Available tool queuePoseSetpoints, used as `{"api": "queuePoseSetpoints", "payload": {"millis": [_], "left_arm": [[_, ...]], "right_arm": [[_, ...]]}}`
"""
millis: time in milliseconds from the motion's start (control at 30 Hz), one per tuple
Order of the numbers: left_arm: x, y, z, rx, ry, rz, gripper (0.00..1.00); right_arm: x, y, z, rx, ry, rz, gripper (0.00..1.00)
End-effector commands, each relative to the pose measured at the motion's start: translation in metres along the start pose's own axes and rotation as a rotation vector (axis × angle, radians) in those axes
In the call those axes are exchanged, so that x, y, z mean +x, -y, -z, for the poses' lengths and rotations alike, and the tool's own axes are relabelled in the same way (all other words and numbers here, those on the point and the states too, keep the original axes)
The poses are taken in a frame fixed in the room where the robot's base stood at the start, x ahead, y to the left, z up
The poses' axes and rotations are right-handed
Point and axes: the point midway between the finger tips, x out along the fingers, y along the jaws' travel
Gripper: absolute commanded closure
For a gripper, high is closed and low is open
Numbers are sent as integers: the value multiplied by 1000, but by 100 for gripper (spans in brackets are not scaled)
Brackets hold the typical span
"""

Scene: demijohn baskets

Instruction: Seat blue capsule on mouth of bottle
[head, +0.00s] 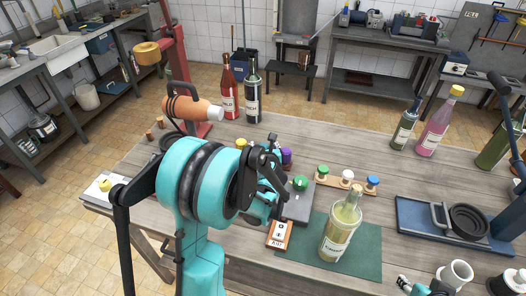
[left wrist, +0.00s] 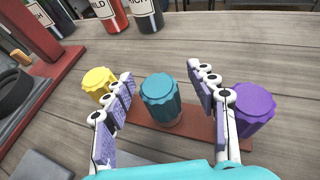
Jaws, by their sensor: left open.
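My left gripper (left wrist: 160,74) is open, with a finger on each side of a teal-blue capsule (left wrist: 160,97); whether either finger touches it is unclear. This capsule stands on a red-brown strip between a yellow capsule (left wrist: 98,82) and a purple capsule (left wrist: 255,108). In the head view my left arm hides the teal-blue one. Another blue capsule (head: 372,182) stands on a pale holder with a green and a white one. The bottle (head: 340,232), pale with a label, stands upright on the green mat; its mouth detail is too small to tell. My right gripper (head: 425,288) shows only partly at the bottom edge.
A grey block with a green knob (head: 300,183) and a small labelled box (head: 279,235) stand left of the bottle. A blue tray (head: 415,220) lies to its right. Two dark bottles, one red (head: 230,88), stand behind my left arm. The table's back middle is clear.

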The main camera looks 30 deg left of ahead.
Motion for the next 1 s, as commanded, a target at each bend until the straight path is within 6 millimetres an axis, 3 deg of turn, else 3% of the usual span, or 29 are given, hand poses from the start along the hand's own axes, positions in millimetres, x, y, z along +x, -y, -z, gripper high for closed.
{"api": "queuePoseSetpoints", "payload": {"millis": [200, 400, 433, 600, 1000], "left_arm": [[32, -3, 4, -3, 0, -1, 43], [33, -2, 3, -3, 0, 0, 43], [33, -2, 3, -3, 0, 0, 45], [33, -2, 3, -3, 0, 0, 81], [32, -2, 1, -3, 0, 0, 83]], "right_arm": [[12, 0, -9, 0, 0, 0, 60], [11, 0, -8, 0, 0, 0, 60], [11, 0, -8, 0, 0, 0, 60], [11, 0, -8, 0, 0, 0, 60], [10, 0, -7, 0, 0, 0, 60]]}}
